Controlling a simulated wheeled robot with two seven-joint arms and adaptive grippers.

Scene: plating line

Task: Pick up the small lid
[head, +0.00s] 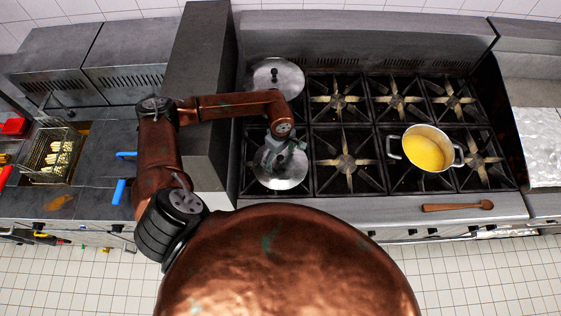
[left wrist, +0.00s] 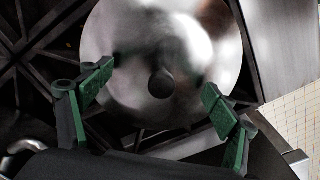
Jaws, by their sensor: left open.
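A round shiny metal lid (head: 283,182) lies on the front left burner of the stove, partly hidden by my gripper in the head view. A second metal lid (head: 293,76) with a black knob lies on the burner behind it. The two look close in size. My left gripper (head: 281,157) is over the front lid, pointing down. In the left wrist view the lid (left wrist: 150,45) fills the upper middle, with its dark round knob (left wrist: 161,84) between the spread green fingers (left wrist: 158,94). The fingers are open and apart from the knob. My right gripper is out of view.
A pot of yellow liquid (head: 427,148) stands on the right burners. A wooden spoon (head: 457,206) lies on the front ledge. A tall grey panel (head: 199,90) stands left of the stove, beneath my left arm. The middle burners (head: 345,160) are bare.

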